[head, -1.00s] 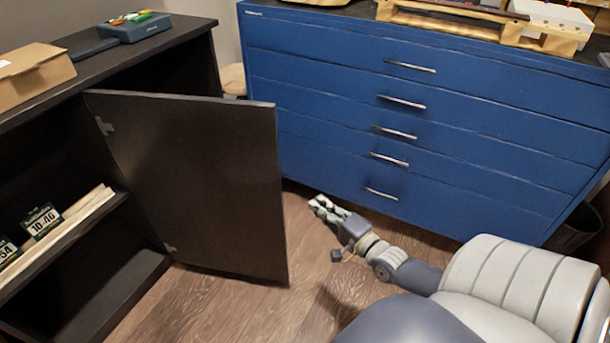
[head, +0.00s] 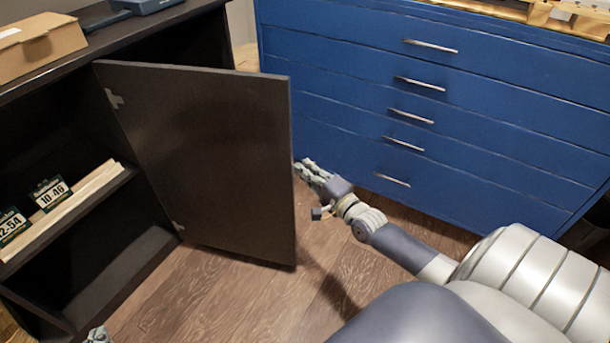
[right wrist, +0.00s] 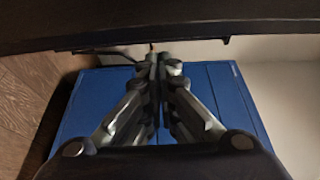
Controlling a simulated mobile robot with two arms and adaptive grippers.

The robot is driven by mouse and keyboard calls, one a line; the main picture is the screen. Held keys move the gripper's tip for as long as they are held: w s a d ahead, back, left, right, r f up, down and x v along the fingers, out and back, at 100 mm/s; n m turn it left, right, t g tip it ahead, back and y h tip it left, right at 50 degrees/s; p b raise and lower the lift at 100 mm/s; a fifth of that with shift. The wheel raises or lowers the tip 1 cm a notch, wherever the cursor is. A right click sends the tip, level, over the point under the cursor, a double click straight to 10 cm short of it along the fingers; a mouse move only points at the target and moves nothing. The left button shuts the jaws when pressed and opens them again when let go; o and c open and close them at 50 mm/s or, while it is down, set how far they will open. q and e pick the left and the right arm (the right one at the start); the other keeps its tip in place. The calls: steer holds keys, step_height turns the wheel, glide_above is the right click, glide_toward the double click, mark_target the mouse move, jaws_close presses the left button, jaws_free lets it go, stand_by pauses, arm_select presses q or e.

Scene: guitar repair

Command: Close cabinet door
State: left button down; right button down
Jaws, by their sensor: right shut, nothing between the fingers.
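The black cabinet (head: 140,38) stands at the left with its dark door (head: 205,160) swung wide open. The door's hinges are on its left side and its free edge faces right. My right gripper (head: 303,167) is beside that free edge, its fingertips close to it; I cannot tell whether they touch. In the right wrist view my right gripper (right wrist: 157,62) is shut and empty, below a dark panel across the top. A tip of my left gripper (head: 97,335) shows at the bottom left; its jaws cannot be made out.
A blue drawer chest (head: 340,110) with several silver handles stands behind my right gripper. A cardboard box (head: 38,45) and a blue-grey device (head: 140,5) lie on the cabinet top. Small number-marked boxes (head: 50,193) stand on its shelf. Wooden floor (head: 240,300) is clear in front.

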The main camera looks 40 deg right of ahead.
steer(key=shift+s+a+r, duration=0.15)
steer(key=shift+s+a, duration=0.55)
steer(key=shift+a, duration=0.1)
steer(key=shift+s+a, duration=0.1)
